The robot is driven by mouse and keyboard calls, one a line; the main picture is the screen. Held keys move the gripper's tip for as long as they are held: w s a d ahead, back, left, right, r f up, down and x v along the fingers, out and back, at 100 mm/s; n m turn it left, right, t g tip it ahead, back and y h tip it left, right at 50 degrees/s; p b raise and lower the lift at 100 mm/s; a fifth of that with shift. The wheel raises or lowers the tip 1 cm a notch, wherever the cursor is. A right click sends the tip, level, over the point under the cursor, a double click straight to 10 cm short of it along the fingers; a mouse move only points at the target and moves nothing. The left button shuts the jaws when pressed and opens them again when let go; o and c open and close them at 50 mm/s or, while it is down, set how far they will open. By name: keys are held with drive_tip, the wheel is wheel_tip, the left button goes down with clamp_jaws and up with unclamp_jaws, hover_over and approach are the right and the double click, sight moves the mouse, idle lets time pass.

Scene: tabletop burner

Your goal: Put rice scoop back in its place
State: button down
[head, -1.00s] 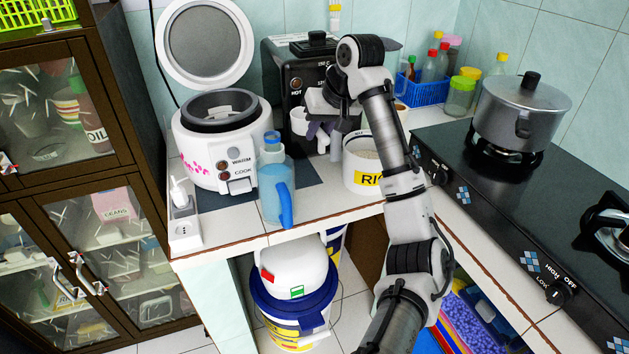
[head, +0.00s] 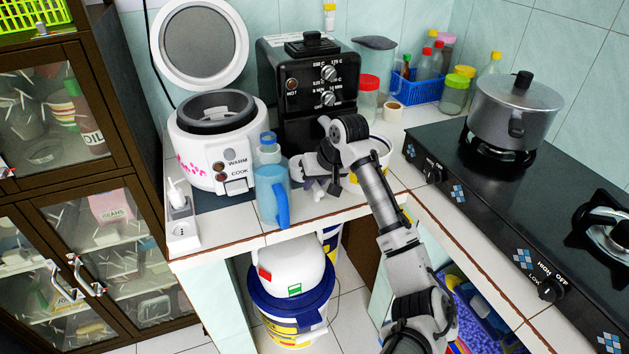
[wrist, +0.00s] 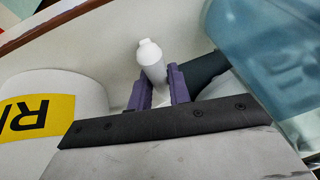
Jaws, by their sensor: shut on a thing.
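My gripper (head: 319,189) is low over the counter, between the blue pitcher (head: 271,192) and the white rice container (head: 385,158). In the wrist view its purple fingers (wrist: 158,88) are shut on a white, rounded piece (wrist: 151,60), which I take to be part of the rice scoop. The rest of the scoop is hidden, and its shape is not clear in the head view. The rice container, with its yellow label, also shows at the left of the wrist view (wrist: 75,95). My arm hides much of it in the head view.
The rice cooker (head: 216,140) stands open at the left. A black oven-like appliance (head: 300,75) is behind my gripper. Jars and a blue basket (head: 425,88) stand at the back right. A stove with a pot (head: 513,112) is at the right. The counter's front edge (head: 290,232) is near.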

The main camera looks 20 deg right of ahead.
drive_tip(key=c, duration=1.3)
unclamp_jaws()
drive_tip(key=shift+f, duration=0.1)
drive_tip(key=b+v, duration=0.1)
drive_tip(key=v, duration=1.1)
drive_tip(key=shift+b, duration=0.35)
